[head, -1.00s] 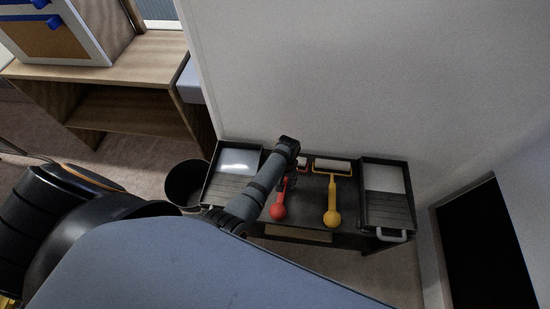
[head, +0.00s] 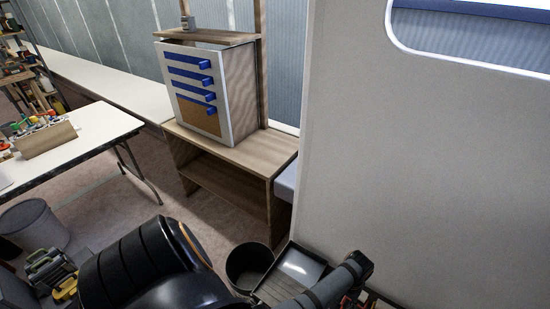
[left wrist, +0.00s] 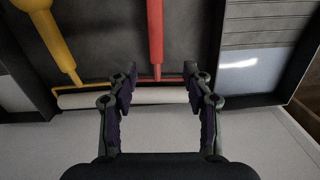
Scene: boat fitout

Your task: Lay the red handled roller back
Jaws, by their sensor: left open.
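In the left wrist view the red handled roller (left wrist: 155,35) lies on a dark surface (left wrist: 110,40), its handle pointing away from my gripper. My left gripper (left wrist: 160,76) is open. Its fingers stand apart on either side of the red roller's neck, with no visible grip. A pale roller sleeve (left wrist: 165,96) lies across just below the fingertips, partly hidden by the left finger. In the head view the gripper's fingers are hidden, and only a bit of red shows beside my arm at the bottom edge. My right gripper is not in view.
A yellow handled roller (left wrist: 62,50) lies left of the red one in the wrist view. A paint tray (left wrist: 250,65) lies to the right. In the head view the tray (head: 293,275) stands by a dark bucket (head: 248,268), against a pale wall (head: 430,160). A wooden bench (head: 225,155) stands behind.

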